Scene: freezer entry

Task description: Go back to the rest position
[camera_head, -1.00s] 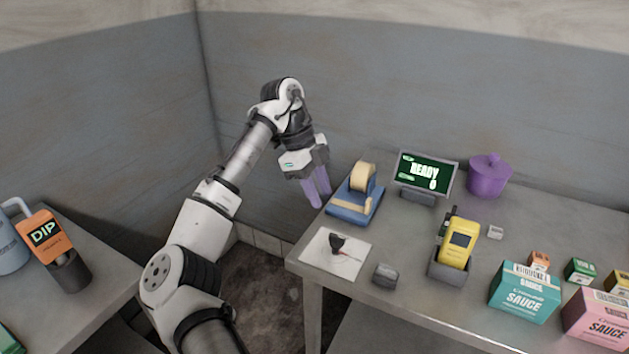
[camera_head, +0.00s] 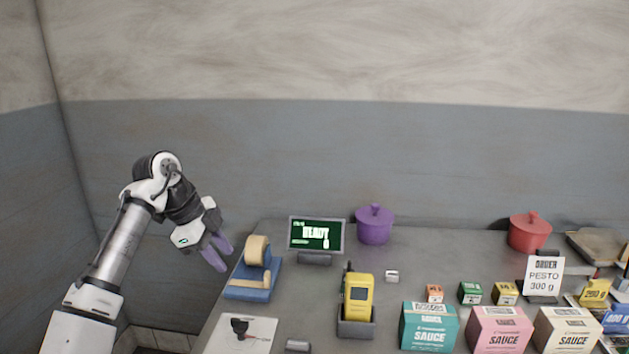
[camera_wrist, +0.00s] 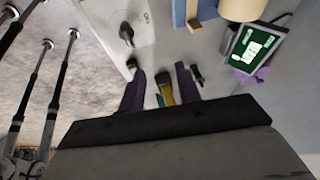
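My gripper (camera_head: 218,252) is at the left in the head view, raised beside the left end of the metal table (camera_head: 300,290). Its two purple fingers point down and to the right. A gap shows between them in the wrist view (camera_wrist: 160,88), and nothing is held there. The fingers are apart from the blue tape dispenser (camera_head: 250,287), which stands just to their right. No rest position is marked in view.
The wall is behind.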

